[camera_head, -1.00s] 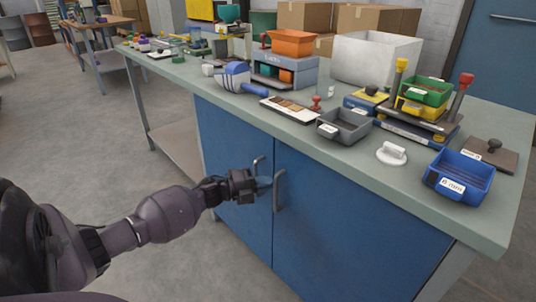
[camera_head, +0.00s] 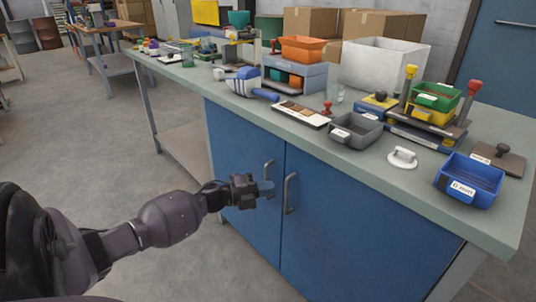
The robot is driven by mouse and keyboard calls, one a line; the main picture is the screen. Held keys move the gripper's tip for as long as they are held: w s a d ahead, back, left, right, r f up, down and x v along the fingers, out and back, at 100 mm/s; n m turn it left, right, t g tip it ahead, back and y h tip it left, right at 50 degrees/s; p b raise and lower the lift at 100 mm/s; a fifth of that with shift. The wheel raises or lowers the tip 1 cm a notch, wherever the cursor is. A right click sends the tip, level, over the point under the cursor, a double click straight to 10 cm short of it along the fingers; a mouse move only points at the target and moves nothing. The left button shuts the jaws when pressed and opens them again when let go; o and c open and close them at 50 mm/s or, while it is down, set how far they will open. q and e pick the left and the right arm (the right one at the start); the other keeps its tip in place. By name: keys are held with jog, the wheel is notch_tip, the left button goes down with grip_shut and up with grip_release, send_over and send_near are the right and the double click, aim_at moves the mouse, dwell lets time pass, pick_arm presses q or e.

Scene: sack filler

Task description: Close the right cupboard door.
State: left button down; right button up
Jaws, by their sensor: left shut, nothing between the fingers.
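The blue right cupboard door (camera_head: 365,230) is under the workbench top and looks flush with the left cupboard door (camera_head: 235,145). A thin vertical seam runs between them. The right door's grey handle (camera_head: 290,193) stands by the seam. The left door's handle (camera_head: 269,172) is just left of it, partly hidden behind my fingers. My left gripper (camera_head: 266,188) is shut and empty, in front of the left door near its handle, with its tips pointing right. Whether it touches anything I cannot tell. My right gripper is out of view.
The green-grey worktop (camera_head: 215,88) overhangs the doors and carries bins, boxes and tools. A blue bin (camera_head: 470,180) sits near its right front edge. The concrete floor (camera_head: 75,140) left of the bench is open.

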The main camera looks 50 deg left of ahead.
pick_arm(q)
jog(key=s+a, duration=0.6)
jog(key=a, duration=0.2)
jog(key=shift+s+a+f, duration=0.2)
jog(key=shift+a, duration=0.1)
